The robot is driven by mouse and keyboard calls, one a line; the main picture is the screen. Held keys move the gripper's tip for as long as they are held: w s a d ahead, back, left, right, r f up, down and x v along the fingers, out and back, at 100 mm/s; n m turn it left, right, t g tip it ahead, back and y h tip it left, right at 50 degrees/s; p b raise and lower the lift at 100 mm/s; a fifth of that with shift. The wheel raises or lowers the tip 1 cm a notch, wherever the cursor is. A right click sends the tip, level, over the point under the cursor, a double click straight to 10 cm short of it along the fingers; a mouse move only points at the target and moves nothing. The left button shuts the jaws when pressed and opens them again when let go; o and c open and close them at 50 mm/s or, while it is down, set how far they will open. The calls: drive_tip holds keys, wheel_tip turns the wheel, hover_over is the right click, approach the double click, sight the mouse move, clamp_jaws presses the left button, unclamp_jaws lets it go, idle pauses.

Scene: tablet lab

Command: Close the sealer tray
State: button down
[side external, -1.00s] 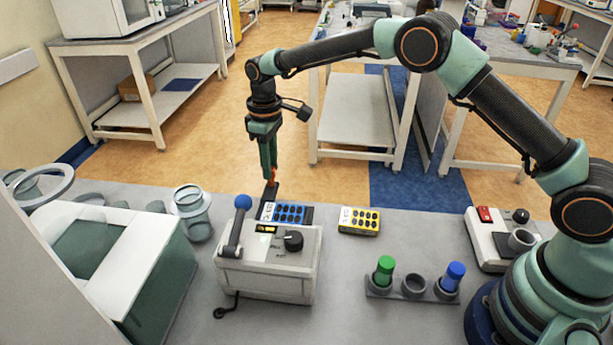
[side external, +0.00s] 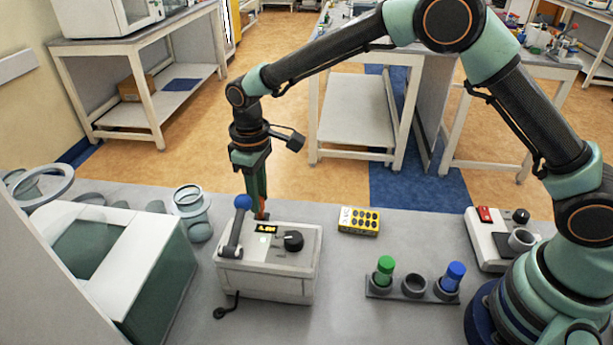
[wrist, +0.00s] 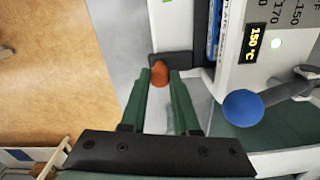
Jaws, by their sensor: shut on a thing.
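The sealer (side external: 268,265) is a pale box on the bench, with a blue-ball lever (side external: 238,225) and a black knob (side external: 293,241) on top. In the wrist view its display (wrist: 254,43) reads 150 °C beside a lit green light (wrist: 275,43). The dark tray (wrist: 173,60) has an orange handle (wrist: 160,72) and sits against the sealer's far side. A strip of blue pack (wrist: 214,28) shows at the sealer's edge; the rest is hidden. My gripper (side external: 260,213) points down behind the sealer. In the wrist view its green fingers (wrist: 160,80) are shut on the orange handle.
A yellow blister pack (side external: 359,221) lies right of the sealer. A rack (side external: 412,288) holds a green-capped and a blue-capped vial. A white device (side external: 495,240) stands at the right and a large white-lidded box (side external: 120,262) at the left.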

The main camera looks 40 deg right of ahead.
drive_tip(key=shift+s+a+r, duration=0.1)
drive_tip(key=shift+s+a, duration=0.4)
drive_tip(key=shift+a, duration=0.15)
drive_tip(key=c, duration=0.6)
unclamp_jaws()
drive_tip(key=shift+c, duration=0.2)
drive_tip(key=shift+d, duration=0.1)
wheel_tip(320, 180, up, 12)
